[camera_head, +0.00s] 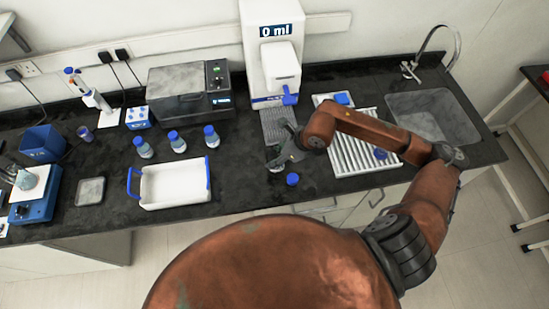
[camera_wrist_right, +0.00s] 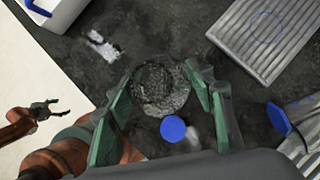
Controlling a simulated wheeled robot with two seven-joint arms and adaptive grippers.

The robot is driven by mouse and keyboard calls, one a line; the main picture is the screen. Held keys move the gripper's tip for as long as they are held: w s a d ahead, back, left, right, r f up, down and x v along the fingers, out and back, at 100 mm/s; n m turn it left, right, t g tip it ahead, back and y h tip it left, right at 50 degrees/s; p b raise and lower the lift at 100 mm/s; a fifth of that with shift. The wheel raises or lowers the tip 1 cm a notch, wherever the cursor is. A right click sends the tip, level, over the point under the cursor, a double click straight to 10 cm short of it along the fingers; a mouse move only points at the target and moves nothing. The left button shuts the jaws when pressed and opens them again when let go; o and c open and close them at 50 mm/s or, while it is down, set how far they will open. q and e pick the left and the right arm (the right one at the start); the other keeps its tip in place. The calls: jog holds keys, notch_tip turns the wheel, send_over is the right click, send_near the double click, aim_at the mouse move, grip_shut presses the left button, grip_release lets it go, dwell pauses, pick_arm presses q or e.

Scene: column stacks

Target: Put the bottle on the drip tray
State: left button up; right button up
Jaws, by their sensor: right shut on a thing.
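The bottle is clear and uncapped. In the wrist view I look down on its round mouth and body (camera_wrist_right: 160,85) between my right gripper's green-padded fingers (camera_wrist_right: 161,98), which are shut on it. In the head view the bottle (camera_head: 274,164) is partly hidden by my right gripper (camera_head: 283,154). I cannot tell if it touches the counter. The drip tray (camera_head: 274,122) is the grey ribbed plate below the dispenser, just behind the bottle; it also shows in the wrist view (camera_wrist_right: 262,38), bare. My left gripper (camera_wrist_right: 50,112) shows small at the wrist view's left, fingers apart and empty.
The dispenser (camera_head: 266,50) reads 0 ml. A blue cap (camera_head: 292,179) lies near the bottle. A white ribbed drainer (camera_head: 350,160) and sink (camera_head: 430,115) are right. Several blue-capped bottles (camera_head: 177,142) and a white tub (camera_head: 170,186) are left, with clear counter between.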

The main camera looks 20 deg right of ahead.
jog(key=shift+w+f, duration=0.6)
jog(key=shift+f, duration=0.15)
jog(key=shift+f+p, duration=0.55)
jog(key=shift+f, duration=0.9)
jog(key=shift+f, duration=0.1)
jog(key=shift+f, duration=0.15)
jog(key=o, duration=1.3)
jog(key=shift+r, duration=0.2)
